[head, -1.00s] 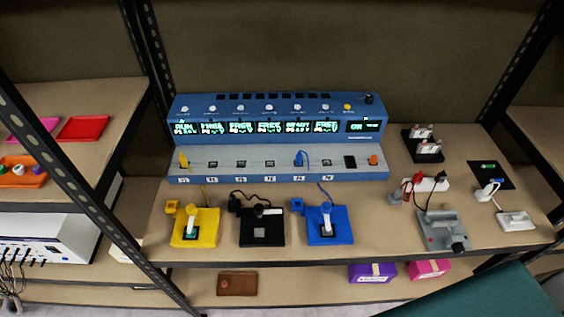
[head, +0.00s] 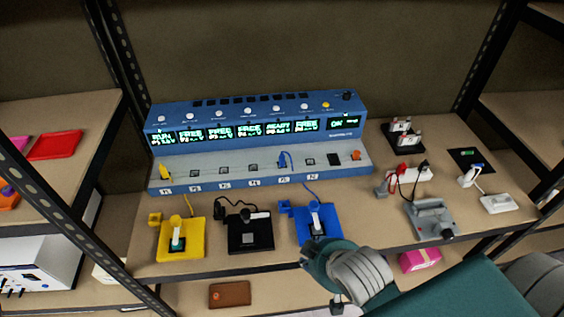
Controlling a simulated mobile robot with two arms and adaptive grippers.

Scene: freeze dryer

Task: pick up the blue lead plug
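The blue lead plug (head: 283,160) stands upright in a socket toward the right of the grey ledge of the blue console (head: 160,141). A blue lead (head: 310,188) shows below the ledge and runs to the blue block (head: 318,233), which has a white lever. My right arm (head: 358,275) enters from the lower right, teal with a grey joint, in front of the shelf edge. Its gripper cannot be made out. My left arm and gripper are not in view. Nothing touches the blue plug.
A yellow plug (head: 166,173) stands at the ledge's left end. Yellow (head: 180,247) and black (head: 250,241) blocks sit left of the blue one. A grey device (head: 431,220) and power strip (head: 408,174) are at right. Black posts (head: 120,70) frame the shelf.

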